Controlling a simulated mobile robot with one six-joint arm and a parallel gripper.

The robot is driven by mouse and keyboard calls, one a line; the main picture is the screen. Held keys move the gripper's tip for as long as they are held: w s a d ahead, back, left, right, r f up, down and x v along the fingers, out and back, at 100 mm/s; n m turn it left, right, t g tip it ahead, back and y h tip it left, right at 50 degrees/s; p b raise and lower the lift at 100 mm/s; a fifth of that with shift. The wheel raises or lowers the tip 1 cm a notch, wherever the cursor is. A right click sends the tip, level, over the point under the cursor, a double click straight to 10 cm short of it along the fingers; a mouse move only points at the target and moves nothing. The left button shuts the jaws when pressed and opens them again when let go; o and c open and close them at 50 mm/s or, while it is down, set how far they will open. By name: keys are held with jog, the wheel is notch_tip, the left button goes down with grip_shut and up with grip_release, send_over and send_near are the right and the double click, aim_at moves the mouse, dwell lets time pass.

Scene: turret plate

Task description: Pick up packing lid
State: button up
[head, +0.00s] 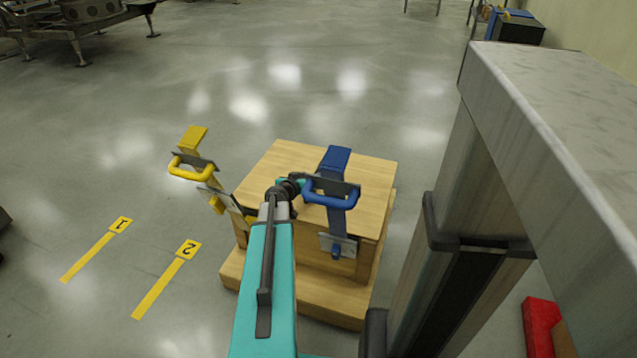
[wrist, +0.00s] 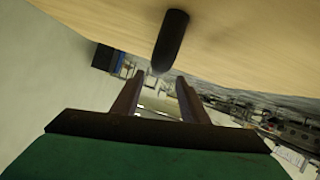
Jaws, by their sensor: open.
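The packing lid appears to be the pale wooden top (head: 365,172) of a wooden box in the head view; pale wood (wrist: 240,30) also fills the top of the wrist view. A dark rounded post (wrist: 171,42) stands out from this wood, apparently a handle. My gripper (wrist: 157,82) is open and empty, its two brown fingers apart. The post's end shows just beyond the gap between the fingertips; I cannot tell the distance. In the head view my teal arm reaches over the box and hides part of the top and the fingers.
A blue latch-like piece with a loop handle (head: 331,196) stands at the box's front right. A similar yellow piece (head: 191,170) is at its left. My grey column fills the right. Floor strips marked 1 (head: 90,255) and 2 (head: 165,282) lie left. Floor behind the box is clear.

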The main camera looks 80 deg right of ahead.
jog(key=shift+d, duration=0.1)
dwell(0.3)
jog(key=shift+s+x, duration=0.2)
jog(key=shift+x, duration=2.45)
grip_shut()
jog(key=shift+r, duration=0.2)
